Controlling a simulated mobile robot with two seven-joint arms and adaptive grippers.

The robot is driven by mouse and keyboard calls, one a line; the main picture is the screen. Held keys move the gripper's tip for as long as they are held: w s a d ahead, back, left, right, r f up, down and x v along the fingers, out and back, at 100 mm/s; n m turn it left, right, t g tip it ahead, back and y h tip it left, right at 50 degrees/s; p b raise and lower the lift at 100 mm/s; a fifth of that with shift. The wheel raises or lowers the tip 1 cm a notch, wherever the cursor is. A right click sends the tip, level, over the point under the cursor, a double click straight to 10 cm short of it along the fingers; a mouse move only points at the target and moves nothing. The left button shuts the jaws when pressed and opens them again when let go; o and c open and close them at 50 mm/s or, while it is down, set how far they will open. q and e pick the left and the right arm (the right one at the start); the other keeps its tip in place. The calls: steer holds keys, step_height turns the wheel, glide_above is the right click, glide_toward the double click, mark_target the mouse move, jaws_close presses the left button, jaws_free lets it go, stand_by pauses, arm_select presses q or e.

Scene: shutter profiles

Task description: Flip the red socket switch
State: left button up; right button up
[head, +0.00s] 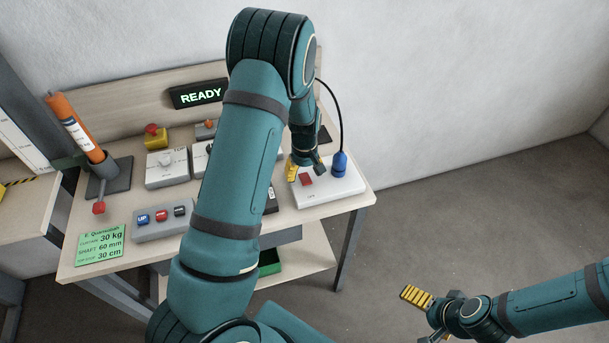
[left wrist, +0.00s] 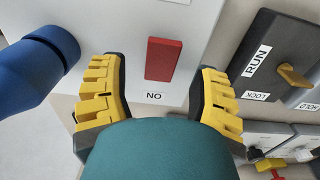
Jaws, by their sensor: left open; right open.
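The red switch (head: 306,180) is set in a white socket block (head: 335,187) at the right end of the bench. In the left wrist view the red switch (left wrist: 164,60) lies between my yellow-padded fingers, with small lettering at its near end. My left gripper (head: 304,168) is open and empty over the block; its fingers (left wrist: 162,75) are spread on both sides of the switch. Whether they touch the block is unclear. My right gripper (head: 432,306) is open and empty, over the floor at lower right.
A blue plug (head: 339,164) with a black cable stands in the block; the plug (left wrist: 38,68) is left of my fingers in the wrist view. A dark RUN/LOCK/HOLD panel (left wrist: 275,55) is at right. My left arm hides the bench's middle. A button box (head: 162,220) sits at left.

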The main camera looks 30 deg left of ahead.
arm_select(q)
steer(key=shift+f, duration=0.65)
jaws_close()
